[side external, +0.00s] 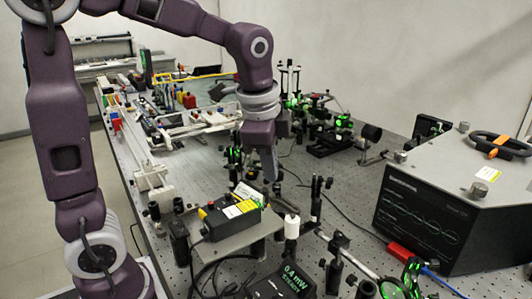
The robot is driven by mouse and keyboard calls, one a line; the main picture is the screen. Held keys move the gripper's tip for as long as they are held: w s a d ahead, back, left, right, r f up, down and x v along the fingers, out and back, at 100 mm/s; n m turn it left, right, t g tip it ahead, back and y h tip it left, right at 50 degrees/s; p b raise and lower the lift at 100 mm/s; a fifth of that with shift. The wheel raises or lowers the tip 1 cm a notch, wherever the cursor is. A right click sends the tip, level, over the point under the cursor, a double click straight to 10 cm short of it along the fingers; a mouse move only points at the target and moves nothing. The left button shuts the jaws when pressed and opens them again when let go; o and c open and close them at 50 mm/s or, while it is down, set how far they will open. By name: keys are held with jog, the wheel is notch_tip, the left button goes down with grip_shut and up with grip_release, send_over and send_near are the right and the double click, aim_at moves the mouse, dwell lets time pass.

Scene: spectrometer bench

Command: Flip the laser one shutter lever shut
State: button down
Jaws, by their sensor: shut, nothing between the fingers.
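A black laser box (226,218) with yellow and white labels and a small red knob on top sits on a raised grey plate (228,244). I cannot read which laser it is. My gripper (271,178) points down, shut and empty, just above and behind the right end of this box. A pale label card with green print stands partly behind the box, beside the fingertips. I cannot make out the shutter lever or its position; it is too small or hidden by my gripper. Whether the fingertips touch anything is unclear.
A dark meter (284,284) in front reads about 0.4 mW, "STEADY". Posts and a white cylinder (292,227) stand right of the plate. A large grey instrument (430,213) fills the right. Green-lit optics (335,125) stand behind on the perforated bench (345,190).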

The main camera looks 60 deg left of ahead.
notch_tip(320, 180, up, 8)
jog(key=s+a, duration=0.1)
jog(key=shift+s+f, duration=0.25)
jog(key=shift+s, duration=0.15)
jog(key=shift+a, duration=0.1)
